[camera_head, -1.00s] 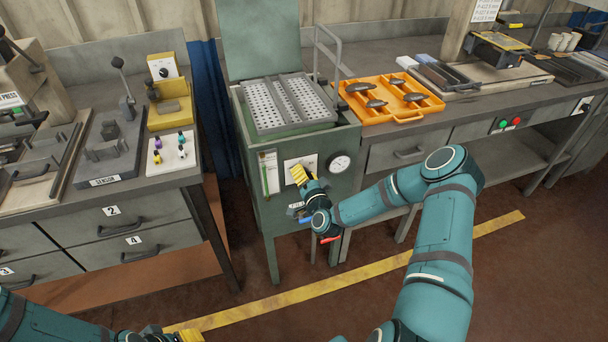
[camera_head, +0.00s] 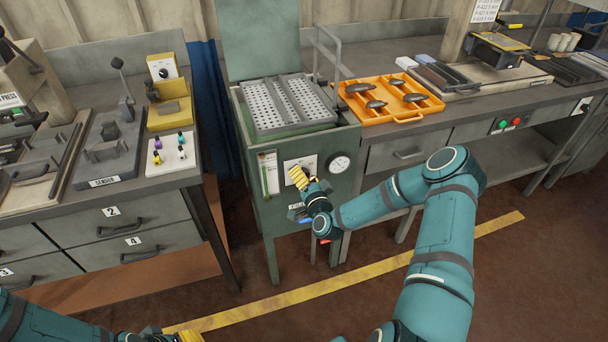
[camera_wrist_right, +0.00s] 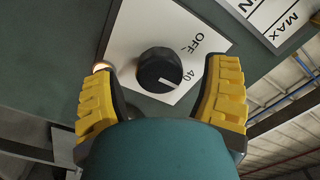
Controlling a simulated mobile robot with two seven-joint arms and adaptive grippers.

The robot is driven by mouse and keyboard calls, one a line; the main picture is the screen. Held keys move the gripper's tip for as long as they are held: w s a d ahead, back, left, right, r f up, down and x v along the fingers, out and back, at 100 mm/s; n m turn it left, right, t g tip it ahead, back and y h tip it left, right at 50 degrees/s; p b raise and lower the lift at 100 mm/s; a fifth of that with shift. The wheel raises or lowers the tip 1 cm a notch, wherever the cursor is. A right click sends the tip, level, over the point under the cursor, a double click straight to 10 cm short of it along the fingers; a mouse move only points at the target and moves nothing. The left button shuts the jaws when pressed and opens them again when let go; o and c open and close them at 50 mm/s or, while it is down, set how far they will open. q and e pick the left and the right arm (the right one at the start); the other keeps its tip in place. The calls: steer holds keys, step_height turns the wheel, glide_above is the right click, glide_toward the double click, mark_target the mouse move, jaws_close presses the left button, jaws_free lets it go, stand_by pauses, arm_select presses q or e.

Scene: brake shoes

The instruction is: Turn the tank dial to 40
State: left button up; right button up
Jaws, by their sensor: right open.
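The tank dial (camera_wrist_right: 158,70) is a round black knob on a white plate (camera_wrist_right: 140,25) marked OFF and 40. A white line on the knob points to the lower right, close to the 40 mark; I cannot tell whether it lines up exactly. In the head view the white plate (camera_head: 308,161) sits on the front of the green tank (camera_head: 290,225), mostly behind my right gripper (camera_head: 298,176). In the wrist view my right gripper (camera_wrist_right: 162,95) is open, its yellow fingers on either side of the knob and apart from it. My left gripper (camera_head: 170,334) is partly cut off at the bottom edge.
A round gauge (camera_head: 340,163) is right of the dial plate, and a level tube (camera_head: 269,173) is left of it. A perforated grey tray (camera_head: 290,104) lies on top of the tank. An orange tray (camera_head: 372,118) with brake shoes stands on the right bench.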

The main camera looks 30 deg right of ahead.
steer(key=v, duration=1.1)
steer(key=s+a+f+n+g+y, duration=0.1)
steer(key=a+f+n+g+y, duration=0.25)
steer(key=a, duration=0.55)
steer(key=s+a+f+n+g+y, duration=0.1)
steer(key=a+f+n+g+y, duration=0.25)
steer(key=a, duration=0.45)
steer(key=s+a+n+g, duration=0.2)
steer(key=s+a+g, duration=0.2)
steer(key=s, duration=0.2)
steer(key=s+a+f+n+g+y, duration=0.1)
steer(key=s+a+n+g, duration=0.1)
steer(key=s+a+g, duration=0.2)
steer(key=shift+s+f+g, duration=0.2)
steer(key=shift+s+g, duration=0.1)
steer(key=shift+s, duration=0.85)
